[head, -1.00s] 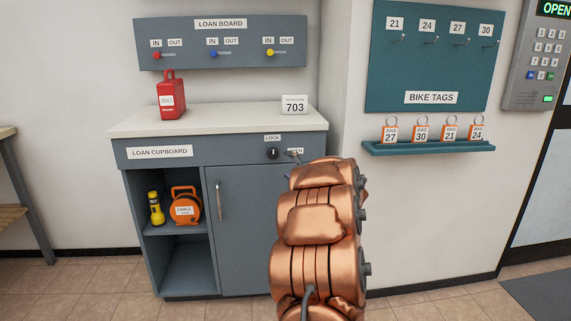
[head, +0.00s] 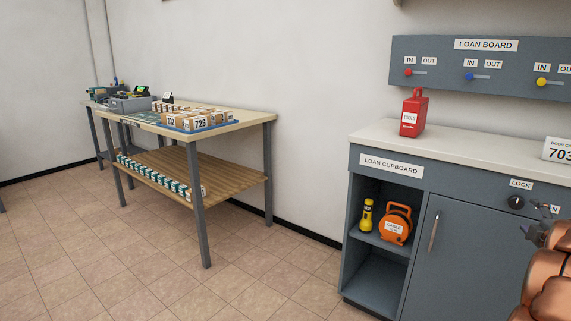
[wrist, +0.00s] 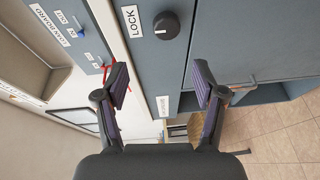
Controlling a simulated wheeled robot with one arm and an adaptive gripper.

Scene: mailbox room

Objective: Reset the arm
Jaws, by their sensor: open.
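My arm comes in at the lower right edge of the head view, and my gripper (head: 543,218) is in front of the loan cupboard (head: 384,182), just right of the lock knob (head: 516,202). In the wrist view, my gripper (wrist: 162,84) has its two dark fingers spread wide, with nothing between them. The black lock knob (wrist: 166,25) shows beyond the fingertips, clear of both. The cupboard door is shut. The label right of the knob is partly hidden by my gripper.
The open shelf holds a yellow torch (head: 367,215) and an orange cable reel (head: 396,224). A table (head: 250,117) with parcels stands at left. The floor between is clear.

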